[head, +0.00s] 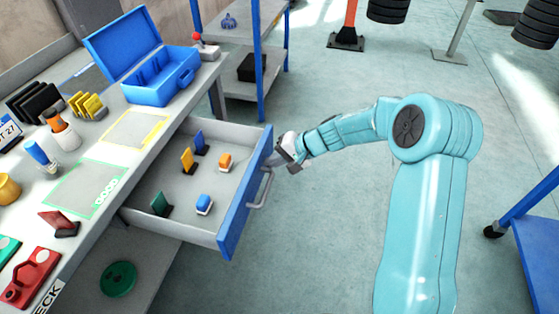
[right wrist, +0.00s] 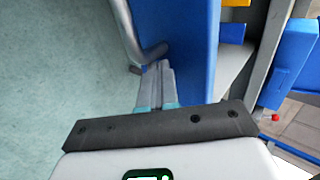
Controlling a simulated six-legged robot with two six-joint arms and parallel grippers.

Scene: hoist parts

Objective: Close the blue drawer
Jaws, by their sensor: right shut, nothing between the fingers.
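The blue drawer (head: 235,225) is pulled out from under the workbench, and its grey inside shows several small coloured items. A grey bar handle (head: 263,188) is on its blue front. My right gripper (head: 277,158) is at the outer side of the drawer front, near the handle's far end. In the right wrist view the shut fingers (right wrist: 158,72) are beside the end of the handle (right wrist: 130,40) and close to the blue front (right wrist: 190,50). I cannot tell whether they touch it. Nothing is between the fingers. My left gripper is not in view.
The workbench (head: 90,160) holds an open blue toolbox (head: 165,85) and several small parts. A blue-posted shelf (head: 257,50) stands behind the drawer. A blue cart (head: 535,235) is at the right edge. The floor in front of the drawer is clear.

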